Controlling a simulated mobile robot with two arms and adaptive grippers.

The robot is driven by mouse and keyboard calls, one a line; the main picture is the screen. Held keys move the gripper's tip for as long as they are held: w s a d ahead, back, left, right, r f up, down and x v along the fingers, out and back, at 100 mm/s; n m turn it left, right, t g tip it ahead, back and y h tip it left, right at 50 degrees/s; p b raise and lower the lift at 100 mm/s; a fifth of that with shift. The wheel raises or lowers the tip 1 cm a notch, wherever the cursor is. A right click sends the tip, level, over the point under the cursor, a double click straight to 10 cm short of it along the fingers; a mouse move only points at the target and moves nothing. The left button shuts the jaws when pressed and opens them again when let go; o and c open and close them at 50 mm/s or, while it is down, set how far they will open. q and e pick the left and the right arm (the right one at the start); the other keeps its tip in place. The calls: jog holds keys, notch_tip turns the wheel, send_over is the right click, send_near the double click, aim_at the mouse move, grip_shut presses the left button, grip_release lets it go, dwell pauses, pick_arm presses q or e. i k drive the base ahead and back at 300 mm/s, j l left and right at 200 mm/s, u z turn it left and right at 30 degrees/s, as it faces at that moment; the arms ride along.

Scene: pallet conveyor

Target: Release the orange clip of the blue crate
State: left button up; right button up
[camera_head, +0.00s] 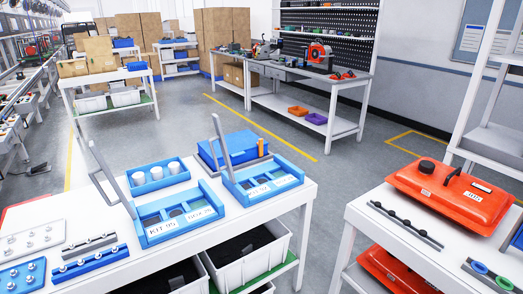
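The blue crate (219,154) sits at the far right corner of the white table, behind the blue labelled fixtures. The orange clip (261,147) stands upright at the crate's right side. It looks to be against the crate, but it is too small to tell how it is fastened. A grey upright bar (219,139) crosses in front of the crate and hides part of it. Neither of my grippers shows in the head view.
On the white table (262,205) stand two blue labelled fixtures (183,217) (262,181), a blue tray with white cups (157,178) and several racks. Another grey bar (108,172) rises at the left. A right-hand table holds an orange canister (452,193). Open floor lies behind the crate.

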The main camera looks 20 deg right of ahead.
aim_at(260, 143)
jog(key=i+l+z, duration=0.1)
jog(key=z, duration=0.55)
jog(key=i+l+z, duration=0.2)
jog(key=i+z, duration=0.15)
jog(key=i, duration=0.2)
jog(key=i+z, duration=0.35)
jog(key=i, duration=0.55)
